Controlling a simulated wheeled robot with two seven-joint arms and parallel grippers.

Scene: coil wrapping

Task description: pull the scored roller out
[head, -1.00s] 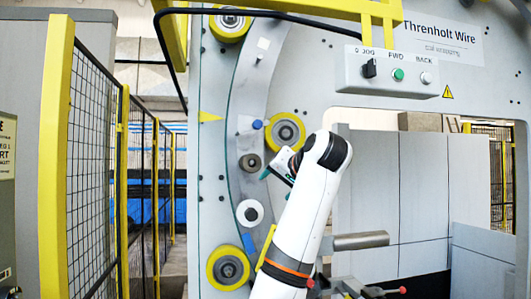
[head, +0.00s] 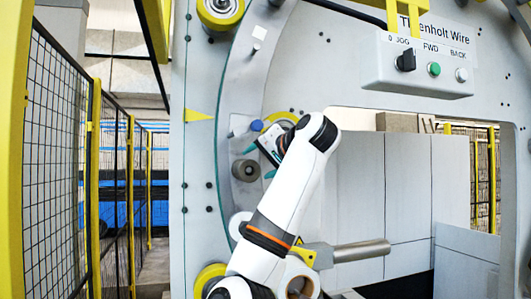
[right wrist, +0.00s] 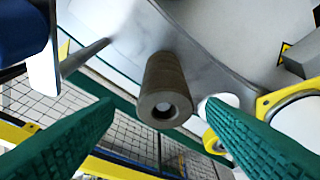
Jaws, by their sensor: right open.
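A short grey-brown roller (head: 245,170) with a hollow end stands out from the curved steel plate on the machine face. No scoring can be made out on it at this size. My right gripper (head: 261,162) is open just to the right of the roller in the head view. In the right wrist view the roller (right wrist: 165,88) points toward the camera, between the two green fingers and a little beyond their tips. Neither finger appears to touch it. My left gripper is not in view.
A blue knob (head: 257,126) and a yellow-rimmed roller (head: 285,117) are close above the gripper. A tapered pin (right wrist: 85,56) stands beside the roller. A control box (head: 420,68) hangs upper right; mesh fencing (head: 55,130) stands left.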

